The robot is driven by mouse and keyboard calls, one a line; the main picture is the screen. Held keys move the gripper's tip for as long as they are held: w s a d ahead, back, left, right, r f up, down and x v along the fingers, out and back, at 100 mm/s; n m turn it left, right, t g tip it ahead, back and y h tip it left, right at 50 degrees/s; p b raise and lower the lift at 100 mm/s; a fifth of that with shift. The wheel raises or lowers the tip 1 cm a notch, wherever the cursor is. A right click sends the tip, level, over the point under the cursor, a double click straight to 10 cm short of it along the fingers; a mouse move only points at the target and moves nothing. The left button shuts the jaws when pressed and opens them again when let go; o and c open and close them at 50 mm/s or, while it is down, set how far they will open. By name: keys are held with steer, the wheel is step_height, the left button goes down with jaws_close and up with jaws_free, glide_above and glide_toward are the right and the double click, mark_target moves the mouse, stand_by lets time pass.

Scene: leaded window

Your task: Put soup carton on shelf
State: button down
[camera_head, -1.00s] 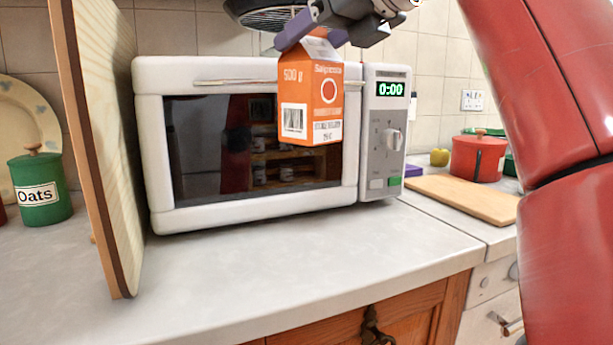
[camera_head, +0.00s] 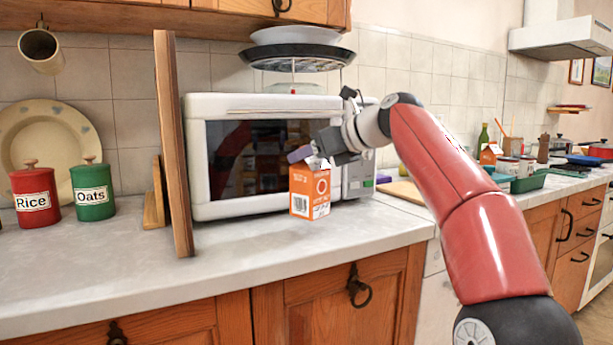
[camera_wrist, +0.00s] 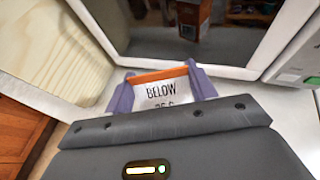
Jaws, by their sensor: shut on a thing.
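The orange and white soup carton (camera_head: 310,192) is upright in front of the microwave, above or on the counter; I cannot tell whether its base touches. My gripper (camera_head: 308,157) is shut on its top. In the wrist view, the purple fingertips of my gripper (camera_wrist: 162,88) are on either side of the carton's white top (camera_wrist: 163,93), which reads "BELOW". A small wooden wall shelf (camera_head: 569,107) shows at the far right; I cannot tell whether it is the task's shelf.
The white microwave (camera_head: 350,188) stands behind the carton. An upright wooden board (camera_head: 172,150) is to its left, with rice (camera_head: 34,190) and oats (camera_head: 93,195) tins beyond. A wall cabinet (camera_head: 180,18) and a round rack (camera_head: 298,58) are above. The front counter (camera_head: 130,270) is clear.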

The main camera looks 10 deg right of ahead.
mark_target(321, 168)
steer(key=shift+w+d+f, duration=0.1)
steer(key=shift+w+f, duration=0.05)
steer(key=shift+f, duration=0.15)
step_height(321, 168, down, 3)
steer(key=b, duration=0.3)
steer(key=shift+f+b, duration=0.2)
steer(key=shift+b, duration=0.15)
steer(key=shift+r, duration=0.2)
steer(key=shift+f, duration=0.15)
steer(key=shift+c, duration=2.4)
jaws_free()
steer(key=v, duration=1.2)
